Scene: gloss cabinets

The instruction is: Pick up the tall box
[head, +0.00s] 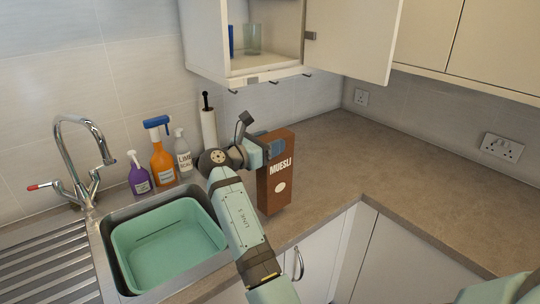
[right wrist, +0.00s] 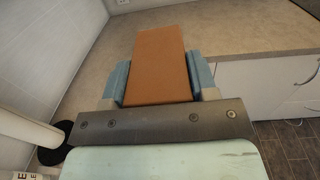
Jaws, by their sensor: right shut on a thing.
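The tall box is a brown carton marked MUESLI (head: 279,180), upright in the head view near the front edge of the worktop. My right gripper (head: 264,148) is shut on its upper part. In the right wrist view, the fingers of my right gripper (right wrist: 160,82) press on both sides of the box (right wrist: 160,58), whose plain orange-brown top faces the camera. I cannot tell for sure whether its base touches the worktop. My left gripper is not in view.
A sink with a green basin (head: 165,250) lies left. Spray bottles (head: 162,160) and a paper roll (head: 209,128) stand behind it. An open wall cabinet (head: 262,66) hangs above. The worktop (head: 400,185) to the right is clear.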

